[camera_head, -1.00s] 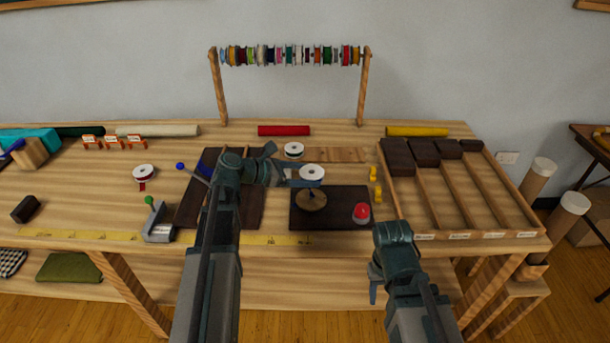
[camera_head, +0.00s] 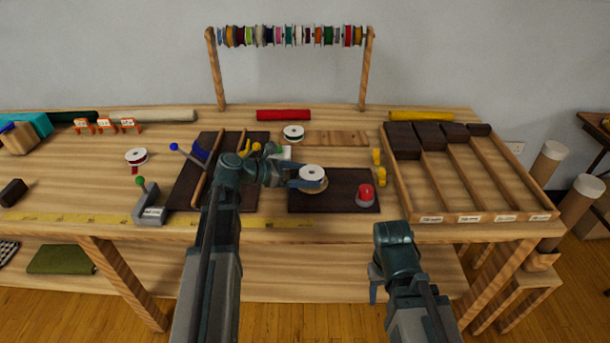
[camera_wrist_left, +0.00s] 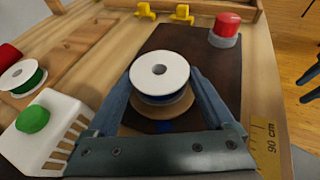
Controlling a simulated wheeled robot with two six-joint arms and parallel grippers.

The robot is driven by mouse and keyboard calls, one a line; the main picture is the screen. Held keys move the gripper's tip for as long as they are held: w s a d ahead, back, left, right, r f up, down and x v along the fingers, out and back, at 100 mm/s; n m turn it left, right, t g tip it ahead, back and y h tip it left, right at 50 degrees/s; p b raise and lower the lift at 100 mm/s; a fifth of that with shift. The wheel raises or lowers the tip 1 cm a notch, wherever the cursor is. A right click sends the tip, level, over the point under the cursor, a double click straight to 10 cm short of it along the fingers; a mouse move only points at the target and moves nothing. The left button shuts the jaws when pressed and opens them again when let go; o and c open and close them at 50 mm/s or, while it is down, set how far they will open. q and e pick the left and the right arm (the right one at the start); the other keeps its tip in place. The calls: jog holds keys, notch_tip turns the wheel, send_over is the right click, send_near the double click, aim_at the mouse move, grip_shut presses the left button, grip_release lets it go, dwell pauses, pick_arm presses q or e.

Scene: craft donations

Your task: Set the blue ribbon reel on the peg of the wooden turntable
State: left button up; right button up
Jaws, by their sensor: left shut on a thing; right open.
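The blue ribbon reel (camera_head: 312,173) has white flanges, and a strip of its blue ribbon shows in the left wrist view (camera_wrist_left: 163,99). My left gripper (camera_head: 312,180) is shut on it, with one finger on each side. The reel is roughly level, over the round wooden turntable (camera_head: 315,188), whose rim also shows below it in the left wrist view (camera_wrist_left: 160,125). The reel hides the peg, and I cannot tell whether the reel touches the turntable. My right gripper (camera_head: 376,288) is open and empty, in front of the table edge.
The turntable stands on a dark board (camera_head: 345,203) with a red button (camera_head: 365,191) to its right. A white block with a green button (camera_wrist_left: 33,119) is left of the gripper. A green-ribbon reel (camera_head: 293,132) lies behind. A compartment tray (camera_head: 432,192) stands at right.

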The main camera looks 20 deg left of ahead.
dwell(0.4)
pick_arm(q)
jog(key=o, duration=1.1)
jog(key=shift+c, duration=0.2)
jog(key=p+v, duration=0.5)
jog(key=v, duration=0.7)
jog(key=shift+s+a+r, duration=0.1)
jog(key=shift+r, duration=0.15)
jog(key=shift+s+a+r, duration=0.15)
jog(key=shift+s+a, duration=0.3)
jog(key=shift+a, duration=0.1)
